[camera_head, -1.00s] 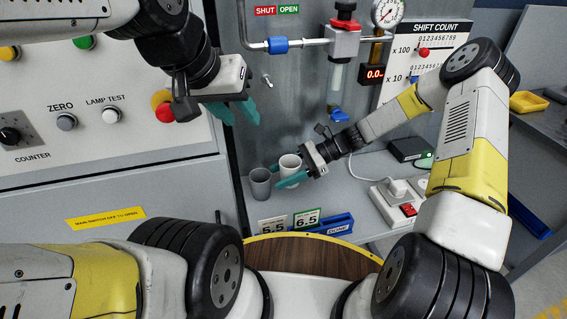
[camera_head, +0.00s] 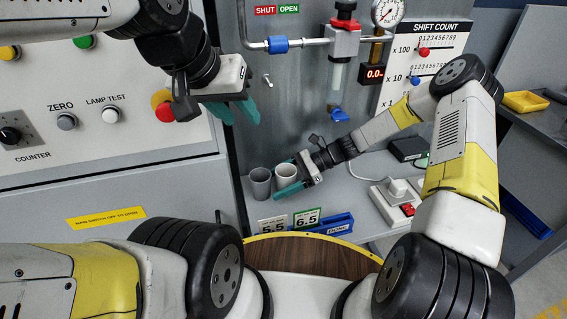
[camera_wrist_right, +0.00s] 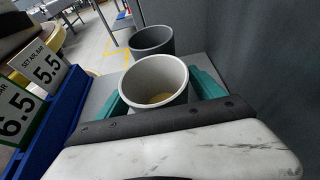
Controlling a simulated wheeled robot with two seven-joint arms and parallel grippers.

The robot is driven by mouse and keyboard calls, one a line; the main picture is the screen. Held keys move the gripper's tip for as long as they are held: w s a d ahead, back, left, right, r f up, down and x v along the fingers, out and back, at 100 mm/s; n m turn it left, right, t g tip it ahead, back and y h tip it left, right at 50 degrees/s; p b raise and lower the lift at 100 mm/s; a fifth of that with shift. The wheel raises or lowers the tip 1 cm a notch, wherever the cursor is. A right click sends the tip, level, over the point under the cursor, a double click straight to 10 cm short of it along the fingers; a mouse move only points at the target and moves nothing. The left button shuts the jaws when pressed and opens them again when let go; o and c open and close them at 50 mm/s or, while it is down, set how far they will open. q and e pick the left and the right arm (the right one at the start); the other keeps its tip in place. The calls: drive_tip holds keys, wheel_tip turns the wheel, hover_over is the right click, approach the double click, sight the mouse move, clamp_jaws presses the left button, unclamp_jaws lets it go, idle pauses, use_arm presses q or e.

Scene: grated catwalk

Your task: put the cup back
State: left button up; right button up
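A white cup (camera_head: 286,173) is between the teal fingers of my right gripper (camera_head: 290,180), close over the grey shelf beside the valve panel. In the right wrist view the white cup (camera_wrist_right: 155,82) has a finger against each side, and its inside bottom looks yellowish. I cannot tell whether its base touches the shelf. A grey cup (camera_head: 260,183) stands upright just left of it; it also shows beyond the white cup in the right wrist view (camera_wrist_right: 152,40). My left gripper (camera_head: 246,110) is open and empty, higher up in front of the panel.
A blue tray marked DONE (camera_head: 335,224) with cards 5.5 (camera_head: 272,223) and 6.5 (camera_head: 306,217) lies in front of the cups. A power strip (camera_head: 397,200) and a black box (camera_head: 408,149) are to the right. The valve and pipe (camera_head: 342,45) hang above.

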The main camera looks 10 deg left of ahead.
drive_tip(key=v, duration=1.2)
drive_tip(key=shift+r, duration=0.2)
